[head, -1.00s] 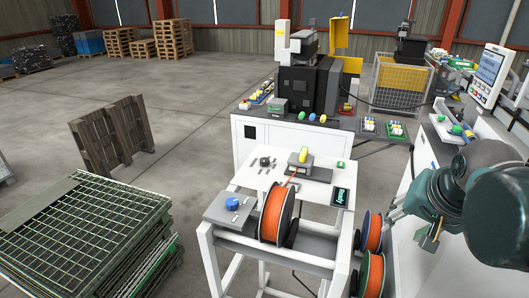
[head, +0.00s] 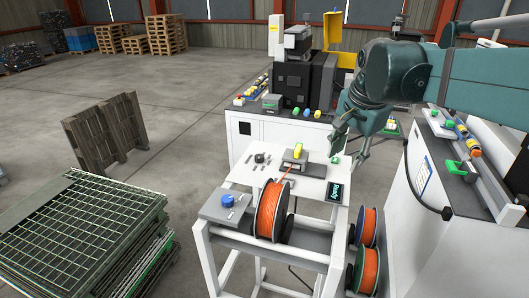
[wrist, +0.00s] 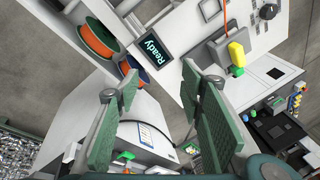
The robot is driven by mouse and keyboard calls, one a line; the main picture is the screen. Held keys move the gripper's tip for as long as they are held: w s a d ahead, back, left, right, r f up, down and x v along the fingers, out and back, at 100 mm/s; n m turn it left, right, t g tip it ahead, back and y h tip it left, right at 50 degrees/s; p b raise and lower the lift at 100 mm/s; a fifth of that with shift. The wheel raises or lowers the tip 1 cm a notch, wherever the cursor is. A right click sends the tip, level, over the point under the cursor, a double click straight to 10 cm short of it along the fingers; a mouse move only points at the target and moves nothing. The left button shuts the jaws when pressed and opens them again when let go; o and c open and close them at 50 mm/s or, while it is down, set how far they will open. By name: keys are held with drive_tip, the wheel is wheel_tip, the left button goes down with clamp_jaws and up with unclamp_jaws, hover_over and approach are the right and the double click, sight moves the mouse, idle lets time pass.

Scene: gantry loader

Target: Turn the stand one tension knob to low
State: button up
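The white stand (head: 236,173) carries an orange wire spool (head: 271,209) at its front. A blue round knob (head: 228,201) sits on a grey plate at the stand's left, and a small black knob (head: 259,158) with marks around it sits on the top. I cannot tell which is the tension knob, nor read its setting. The black knob also shows at the top right of the wrist view (wrist: 268,12). My gripper (head: 350,153) is above and right of the stand, clear of both knobs. In the wrist view its fingers (wrist: 160,80) are apart with nothing between them.
A yellow part (head: 298,150) on a grey block and a "Ready" screen (head: 335,191) are on the stand. More spools (head: 369,226) hang at its right. A machine bench (head: 250,133) stands behind, a white cabinet (head: 433,190) at right. Mesh panels (head: 80,235) are stacked left.

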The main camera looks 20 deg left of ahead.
drive_tip(key=w+a+m+g, duration=0.25)
drive_tip(key=w+a, duration=0.55)
drive_tip(key=a, duration=0.6)
drive_tip(key=m+h, duration=0.1)
drive_tip(key=m, duration=0.3)
approach(259, 156)
drive_tip(key=shift+w+d+f+g, duration=0.35)
drive_tip(key=shift+d+f, duration=0.05)
drive_tip(key=shift+d, duration=0.05)
drive_tip(key=shift+a+f, duration=0.2)
drive_tip(key=shift+a, duration=0.25)
drive_tip(key=shift+f, duration=0.15)
drive_tip(key=shift+f, duration=3.75)
drive_tip(key=shift+c, duration=0.7)
drive_tip(key=c, duration=0.8)
